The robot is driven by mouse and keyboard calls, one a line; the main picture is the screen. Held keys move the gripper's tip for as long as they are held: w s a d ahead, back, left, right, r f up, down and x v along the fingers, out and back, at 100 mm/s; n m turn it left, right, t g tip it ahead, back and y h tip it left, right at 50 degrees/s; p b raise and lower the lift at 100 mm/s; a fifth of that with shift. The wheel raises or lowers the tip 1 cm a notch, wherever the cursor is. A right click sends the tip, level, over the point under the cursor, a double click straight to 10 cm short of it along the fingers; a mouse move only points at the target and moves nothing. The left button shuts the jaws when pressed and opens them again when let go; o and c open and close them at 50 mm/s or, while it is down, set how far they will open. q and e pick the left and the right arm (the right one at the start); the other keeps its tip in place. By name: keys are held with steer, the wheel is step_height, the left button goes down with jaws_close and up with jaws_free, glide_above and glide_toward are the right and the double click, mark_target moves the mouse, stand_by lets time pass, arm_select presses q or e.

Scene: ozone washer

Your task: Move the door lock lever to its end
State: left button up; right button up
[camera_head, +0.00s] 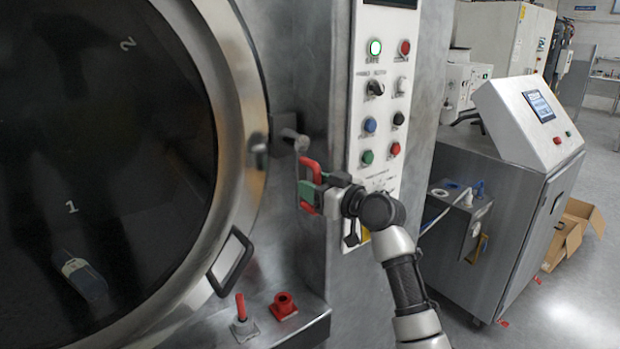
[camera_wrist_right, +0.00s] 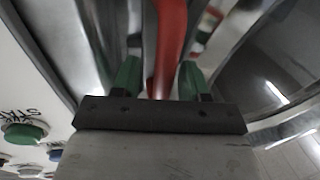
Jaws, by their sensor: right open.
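The red door lock lever (camera_head: 312,166) is on the steel front, just right of the round door's rim and below a grey latch knob (camera_head: 290,140). My right gripper (camera_head: 306,190) is at the lever, coming in from the right, and covers part of it. In the right wrist view the red lever (camera_wrist_right: 170,45) runs between the two green fingertips of my right gripper (camera_wrist_right: 159,78). The fingers are open, with gaps beside the lever. Whether either finger touches it, I cannot tell. My left gripper is not in view.
The round door (camera_head: 235,100) with a dark window and a black handle (camera_head: 232,262) fills the left. The button panel (camera_head: 383,110) is close to my right wrist. A grey cabinet (camera_head: 510,200) stands right.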

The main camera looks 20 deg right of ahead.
steer(key=shift+w+a+r, duration=0.1)
steer(key=shift+w+a, duration=0.3)
steer(key=shift+w, duration=0.05)
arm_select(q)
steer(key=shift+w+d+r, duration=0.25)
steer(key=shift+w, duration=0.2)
arm_select(e)
steer(key=shift+w, duration=0.1)
jaws_close()
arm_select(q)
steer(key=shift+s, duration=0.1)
